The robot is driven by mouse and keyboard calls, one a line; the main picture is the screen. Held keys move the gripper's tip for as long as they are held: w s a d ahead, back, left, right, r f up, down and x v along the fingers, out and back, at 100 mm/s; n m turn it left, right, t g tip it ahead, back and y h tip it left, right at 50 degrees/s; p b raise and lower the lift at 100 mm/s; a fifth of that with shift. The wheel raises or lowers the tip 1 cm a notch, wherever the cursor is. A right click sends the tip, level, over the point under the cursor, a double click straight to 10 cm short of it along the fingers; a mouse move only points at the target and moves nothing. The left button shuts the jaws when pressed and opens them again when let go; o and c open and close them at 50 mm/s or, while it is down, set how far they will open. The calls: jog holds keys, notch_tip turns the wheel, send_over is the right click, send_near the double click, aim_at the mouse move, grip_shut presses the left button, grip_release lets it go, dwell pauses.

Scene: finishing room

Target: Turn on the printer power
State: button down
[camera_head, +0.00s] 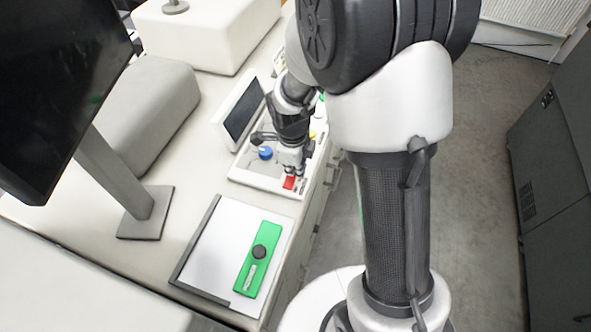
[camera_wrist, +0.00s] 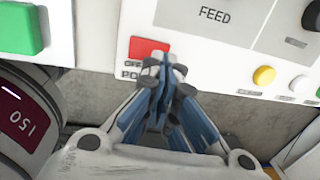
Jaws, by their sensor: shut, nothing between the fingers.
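The printer's white control panel (camera_head: 262,182) lies on the bench, with a tilted screen behind it. A red power switch (camera_head: 289,182) is near the panel's front edge. In the wrist view the red switch (camera_wrist: 148,47) shows above a label partly hidden by my fingers, with "OFF" and "PO" readable. My gripper (camera_head: 291,164) points down over the panel right at the switch. In the wrist view its fingertips (camera_wrist: 168,66) are together and empty, just below and right of the red switch. I cannot tell whether they touch it.
In the wrist view a green button (camera_wrist: 22,28), a yellow button (camera_wrist: 264,76) and a "150" display (camera_wrist: 22,115) are around.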

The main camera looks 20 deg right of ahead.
jog(key=shift+f, duration=0.6)
jog(key=shift+w+d+f+b, duration=0.2)
jog(key=shift+f+b, duration=0.3)
jog(key=shift+b, duration=0.4)
jog(key=shift+s+r, duration=0.1)
jog(key=shift+a, duration=0.1)
jog(key=shift+s+a+r, duration=0.25)
jog(key=shift+s+a, duration=0.15)
jog(key=shift+s, duration=0.15)
